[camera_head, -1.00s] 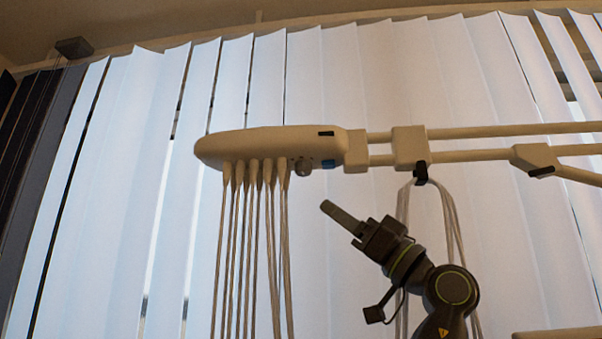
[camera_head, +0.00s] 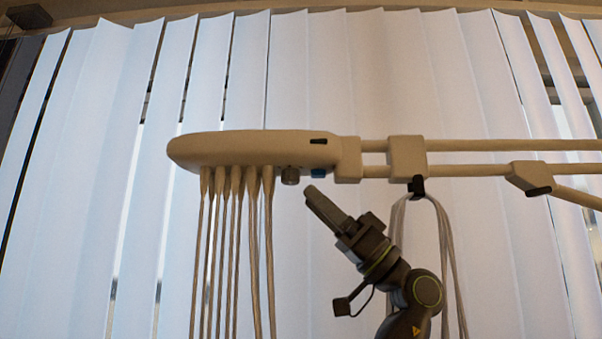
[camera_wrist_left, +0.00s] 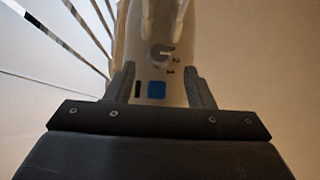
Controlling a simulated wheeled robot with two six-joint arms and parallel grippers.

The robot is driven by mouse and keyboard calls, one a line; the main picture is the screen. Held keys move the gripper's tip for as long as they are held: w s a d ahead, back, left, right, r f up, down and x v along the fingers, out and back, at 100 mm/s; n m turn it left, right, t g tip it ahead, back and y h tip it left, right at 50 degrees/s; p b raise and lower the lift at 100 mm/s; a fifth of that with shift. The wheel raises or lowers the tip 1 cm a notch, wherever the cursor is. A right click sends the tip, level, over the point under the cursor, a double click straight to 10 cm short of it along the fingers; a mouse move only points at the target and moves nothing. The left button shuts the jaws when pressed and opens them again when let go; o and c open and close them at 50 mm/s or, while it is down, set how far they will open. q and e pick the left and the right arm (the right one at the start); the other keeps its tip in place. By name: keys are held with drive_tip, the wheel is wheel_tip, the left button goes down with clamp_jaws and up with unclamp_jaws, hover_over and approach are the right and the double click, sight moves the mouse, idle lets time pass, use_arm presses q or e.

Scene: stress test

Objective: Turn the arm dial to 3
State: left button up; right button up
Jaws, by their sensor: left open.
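The arm dial is a small grey round knob (camera_head: 290,176) on the underside of the beige arm's head (camera_head: 250,149). In the left wrist view the dial (camera_wrist_left: 160,54) lies beyond the fingertips, with small number marks on its right and lower side. I cannot clearly tell which mark it points to. My left gripper (camera_head: 311,194) is open and empty, just below and right of the dial, and apart from it. In the left wrist view its two fingers (camera_wrist_left: 160,77) stand on either side of the head's underside. My right gripper is not in view.
A blue square (camera_head: 318,173) sits beside the dial; it also shows between the fingers in the wrist view (camera_wrist_left: 157,89). Several hoses (camera_head: 232,240) hang left of the dial. Looped cables (camera_head: 445,235) hang from a hook behind my arm. White blinds (camera_head: 480,90) fill the background.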

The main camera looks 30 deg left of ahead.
sight(297, 183)
use_arm(q)
drive_tip(key=p+x, duration=0.1)
drive_tip(key=x, duration=0.3)
drive_tip(key=shift+r+p, duration=0.1)
drive_tip(key=shift+p, duration=0.2)
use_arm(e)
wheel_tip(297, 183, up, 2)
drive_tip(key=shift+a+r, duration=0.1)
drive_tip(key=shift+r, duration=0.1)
use_arm(q)
drive_tip(key=shift+a, duration=0.1)
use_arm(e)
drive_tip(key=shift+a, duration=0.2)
